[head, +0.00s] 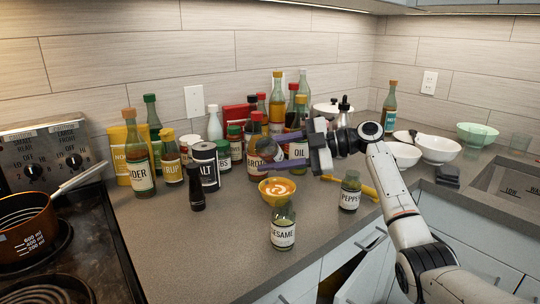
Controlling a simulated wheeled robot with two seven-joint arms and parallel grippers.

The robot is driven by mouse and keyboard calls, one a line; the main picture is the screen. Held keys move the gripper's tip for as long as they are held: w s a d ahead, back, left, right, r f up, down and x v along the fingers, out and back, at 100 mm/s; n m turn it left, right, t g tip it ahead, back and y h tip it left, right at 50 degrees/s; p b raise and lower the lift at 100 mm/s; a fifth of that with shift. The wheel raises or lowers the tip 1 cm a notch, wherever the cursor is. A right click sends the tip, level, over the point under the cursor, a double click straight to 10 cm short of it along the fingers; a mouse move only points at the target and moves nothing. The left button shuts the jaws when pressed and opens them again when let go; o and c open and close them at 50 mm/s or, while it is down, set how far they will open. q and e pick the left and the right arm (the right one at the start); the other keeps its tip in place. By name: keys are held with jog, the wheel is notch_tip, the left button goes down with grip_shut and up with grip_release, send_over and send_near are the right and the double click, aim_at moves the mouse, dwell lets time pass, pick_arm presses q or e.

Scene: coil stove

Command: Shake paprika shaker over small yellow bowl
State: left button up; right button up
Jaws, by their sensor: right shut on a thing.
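The small yellow bowl (277,198) stands on the counter in the middle of the head view, with orange and pale contents in a swirl. My right gripper (276,150) reaches in from the right, above and just behind the bowl, its fingers pointing left. It is shut on a small dark reddish-brown shaker (266,147), held up off the counter. The bottles behind blend with the shaker, so its label and exact tilt cannot be told. My left gripper is not in view.
A sesame bottle (283,232) stands just in front of the bowl and a pepper bottle (349,195) to its right. Several bottles and jars crowd behind. The stove with a saucepan (25,232) is at left. White bowls (440,149) and a sink are at right. The front-left counter is clear.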

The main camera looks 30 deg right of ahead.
jog(key=shift+r, duration=0.1)
jog(key=shift+r+p, duration=0.3)
jog(key=shift+r, duration=0.55)
jog(key=shift+r+p, duration=0.45)
jog(key=shift+r, duration=0.9)
